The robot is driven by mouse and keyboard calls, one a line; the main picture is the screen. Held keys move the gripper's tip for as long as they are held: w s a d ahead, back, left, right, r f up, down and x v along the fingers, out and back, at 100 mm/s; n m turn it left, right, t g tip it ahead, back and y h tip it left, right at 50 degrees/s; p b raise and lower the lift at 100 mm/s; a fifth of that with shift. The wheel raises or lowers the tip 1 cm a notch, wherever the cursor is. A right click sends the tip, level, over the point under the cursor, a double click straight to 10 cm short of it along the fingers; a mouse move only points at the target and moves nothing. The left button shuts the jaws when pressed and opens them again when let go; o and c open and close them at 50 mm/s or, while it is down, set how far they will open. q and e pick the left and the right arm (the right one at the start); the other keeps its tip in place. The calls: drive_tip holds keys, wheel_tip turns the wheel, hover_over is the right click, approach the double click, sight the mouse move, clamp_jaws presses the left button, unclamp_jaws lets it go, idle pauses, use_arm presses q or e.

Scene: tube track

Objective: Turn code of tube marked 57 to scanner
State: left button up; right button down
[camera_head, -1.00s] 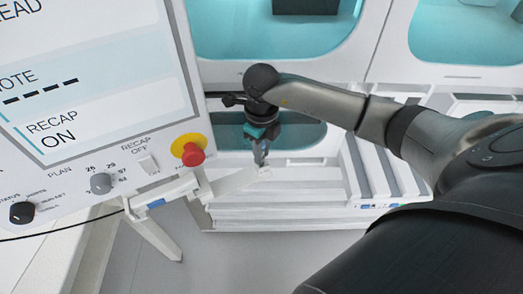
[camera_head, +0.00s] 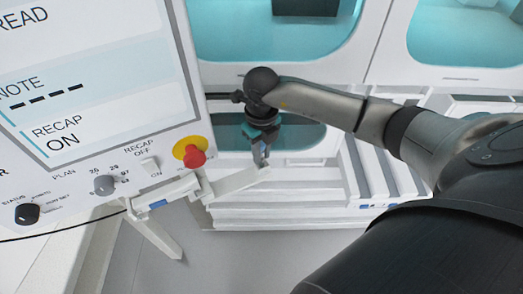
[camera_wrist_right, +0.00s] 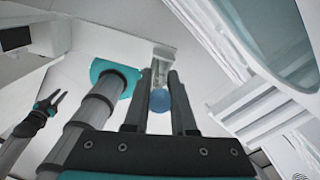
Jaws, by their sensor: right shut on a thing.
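My right gripper (camera_head: 261,155) points down over the pale rail in the head view. In the right wrist view, its two dark fingers (camera_wrist_right: 160,85) are shut on a tube with a blue round end (camera_wrist_right: 159,101). The rest of the tube is mostly hidden between the fingers, and no number or code on it can be read. In the right wrist view, my left gripper (camera_wrist_right: 51,101) shows small at the left, its two fingers apart and nothing between them. I cannot pick out the scanner for certain in either view.
A panel with a large screen (camera_head: 90,75), knobs (camera_head: 104,185) and a red stop button (camera_head: 194,157) stands at the left. A white rail (camera_head: 237,183) runs below my right gripper. Teal-lit cabinets (camera_head: 275,35) and white racks (camera_head: 375,165) stand behind.

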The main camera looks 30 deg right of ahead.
drive_tip(key=shift+r+m+p, duration=0.1)
drive_tip(key=shift+m+p, duration=0.2)
drive_tip(key=shift+m, duration=0.6)
drive_tip(key=shift+m, duration=0.4)
drive_tip(key=shift+m+p, duration=0.55)
drive_tip(key=shift+m, duration=0.65)
drive_tip(key=shift+m+p, duration=0.5)
drive_tip(key=shift+m, duration=0.9)
